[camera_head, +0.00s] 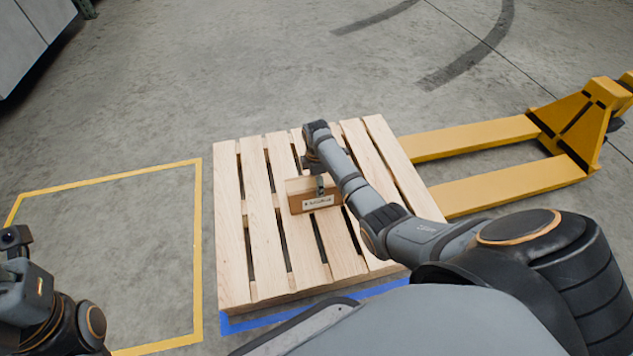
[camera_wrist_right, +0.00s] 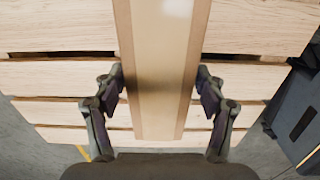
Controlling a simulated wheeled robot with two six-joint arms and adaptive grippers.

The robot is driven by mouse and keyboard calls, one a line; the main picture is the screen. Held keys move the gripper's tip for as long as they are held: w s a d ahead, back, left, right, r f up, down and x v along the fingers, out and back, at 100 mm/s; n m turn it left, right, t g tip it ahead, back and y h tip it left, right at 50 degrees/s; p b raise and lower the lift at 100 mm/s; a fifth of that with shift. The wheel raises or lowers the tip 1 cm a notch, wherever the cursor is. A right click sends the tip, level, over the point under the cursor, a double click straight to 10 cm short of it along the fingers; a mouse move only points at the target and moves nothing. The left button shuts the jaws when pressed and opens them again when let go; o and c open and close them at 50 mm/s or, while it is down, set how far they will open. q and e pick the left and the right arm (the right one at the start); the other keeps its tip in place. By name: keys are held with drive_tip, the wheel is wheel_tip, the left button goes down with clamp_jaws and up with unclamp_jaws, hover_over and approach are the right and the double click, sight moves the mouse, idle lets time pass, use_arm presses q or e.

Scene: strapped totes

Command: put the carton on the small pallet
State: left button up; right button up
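The carton (camera_head: 315,202) is a small brown box with a white label on its front, at the middle of the small pallet (camera_head: 231,240) in the head view. My right gripper (camera_head: 318,182) is over it, partly hidden by my arm. In the right wrist view the carton (camera_wrist_right: 160,70) runs between the two fingers (camera_wrist_right: 161,88), which lie against its sides. Whether the carton rests on the slats or hangs just above them is unclear. My left gripper (camera_head: 14,242) is only partly in view at the left edge; its fingers cannot be made out.
A yellow pallet jack (camera_head: 480,138) stands to the right, its forks reaching the pallet's right side. Blue floor marking (camera_head: 235,325) shows along the pallet's near edge. An empty yellow-outlined floor area (camera_head: 198,230) lies to the left. A grey cabinet (camera_head: 25,40) stands at upper left.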

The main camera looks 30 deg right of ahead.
drive_tip(key=shift+o, duration=0.9)
drive_tip(key=shift+r, duration=0.1)
